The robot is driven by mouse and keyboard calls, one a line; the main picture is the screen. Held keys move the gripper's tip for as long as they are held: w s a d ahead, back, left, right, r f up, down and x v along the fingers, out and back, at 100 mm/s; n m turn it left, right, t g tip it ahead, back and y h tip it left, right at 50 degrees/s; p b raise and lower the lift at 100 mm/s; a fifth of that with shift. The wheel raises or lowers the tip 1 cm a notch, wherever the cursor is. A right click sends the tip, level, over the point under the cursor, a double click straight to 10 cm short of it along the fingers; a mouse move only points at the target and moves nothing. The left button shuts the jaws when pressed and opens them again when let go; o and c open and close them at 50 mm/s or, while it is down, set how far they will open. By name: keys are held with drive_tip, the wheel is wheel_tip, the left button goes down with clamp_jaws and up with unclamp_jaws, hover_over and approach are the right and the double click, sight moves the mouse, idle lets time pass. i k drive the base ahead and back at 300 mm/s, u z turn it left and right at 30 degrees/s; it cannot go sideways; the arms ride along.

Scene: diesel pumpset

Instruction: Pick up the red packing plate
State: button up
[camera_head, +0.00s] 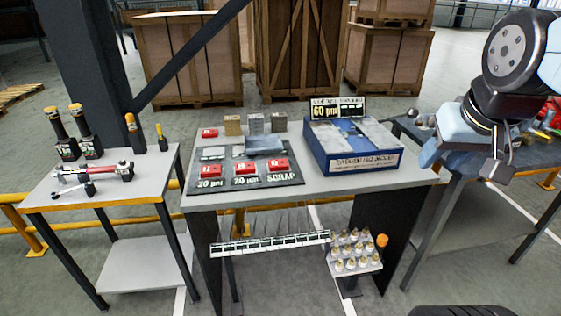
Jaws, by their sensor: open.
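Several red pieces lie on the middle bench (325,185), and I cannot tell for certain which is the red packing plate. One small red block (210,133) lies alone at the back left of the bench. Three red blocks with white labels lie in a row on a dark mat: a left one (211,170), a middle one (245,168) and a right one (278,165) by the word SCRAP. My gripper (466,162) is at the upper right, open and pointing down, apart from all of them. Its jaws are seen partly edge-on.
A blue box (352,158) with a number sign stands on the bench between the red blocks and my gripper. Small metal blocks (254,123) stand at the back. A left table (100,190) holds tools. A right table (480,158) lies partly behind my arm.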

sight(279, 164)
drive_tip(key=i, duration=1)
